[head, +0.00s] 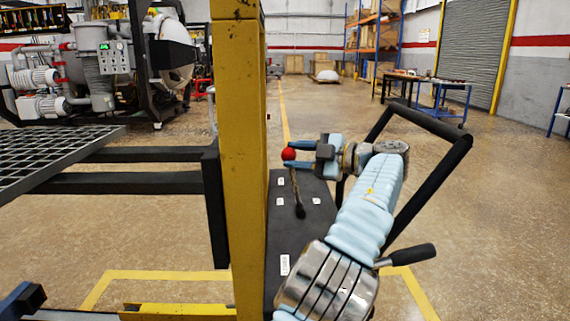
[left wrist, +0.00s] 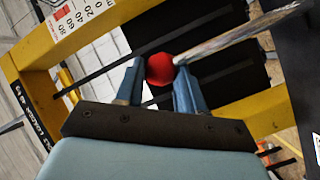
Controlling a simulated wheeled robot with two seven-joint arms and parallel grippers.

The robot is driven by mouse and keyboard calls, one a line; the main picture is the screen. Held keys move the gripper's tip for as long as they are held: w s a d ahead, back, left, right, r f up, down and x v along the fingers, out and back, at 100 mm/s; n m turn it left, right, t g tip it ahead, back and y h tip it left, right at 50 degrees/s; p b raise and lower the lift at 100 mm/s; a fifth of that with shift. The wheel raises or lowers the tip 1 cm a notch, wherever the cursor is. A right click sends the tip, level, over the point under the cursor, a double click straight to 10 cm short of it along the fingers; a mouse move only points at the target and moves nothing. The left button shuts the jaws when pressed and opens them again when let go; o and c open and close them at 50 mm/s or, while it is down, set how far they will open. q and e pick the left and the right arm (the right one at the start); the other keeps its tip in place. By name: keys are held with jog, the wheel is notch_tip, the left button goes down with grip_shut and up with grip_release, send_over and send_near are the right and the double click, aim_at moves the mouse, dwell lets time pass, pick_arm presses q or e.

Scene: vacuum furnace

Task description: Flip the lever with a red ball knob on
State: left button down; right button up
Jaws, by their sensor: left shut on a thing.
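The red ball knob (head: 288,154) is at the top of a thin lever (head: 295,188). The lever rises nearly upright, tilted slightly left, from a dark boot on the black panel (head: 277,235). My left gripper (head: 290,154) has its blue fingers on either side of the knob and is shut on it. In the left wrist view the red knob (left wrist: 160,69) sits between the two fingertips (left wrist: 157,75), with the metal rod (left wrist: 235,35) running to the upper right. My right gripper is not seen.
A yellow post (head: 238,150) stands just left of the panel. Black forks (head: 130,183) carry a grey grate (head: 60,152) at left. A black handlebar (head: 430,120) stands behind my arm. Open floor (head: 500,220) lies at right.

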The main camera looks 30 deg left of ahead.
pick_arm(q)
jog(key=shift+w+d+f, duration=0.1)
jog(key=shift+w+d, duration=0.2)
jog(key=shift+d, duration=0.2)
jog(key=shift+w+d+f, duration=0.1)
jog(key=shift+w+d, duration=0.15)
jog(key=shift+d, duration=0.25)
jog(key=c, duration=0.8)
grip_release()
jog(key=shift+f, duration=0.1)
jog(key=shift+o, duration=0.5)
jog(key=shift+w+f, duration=0.1)
jog(key=shift+w, duration=0.05)
jog(key=shift+r, duration=0.2)
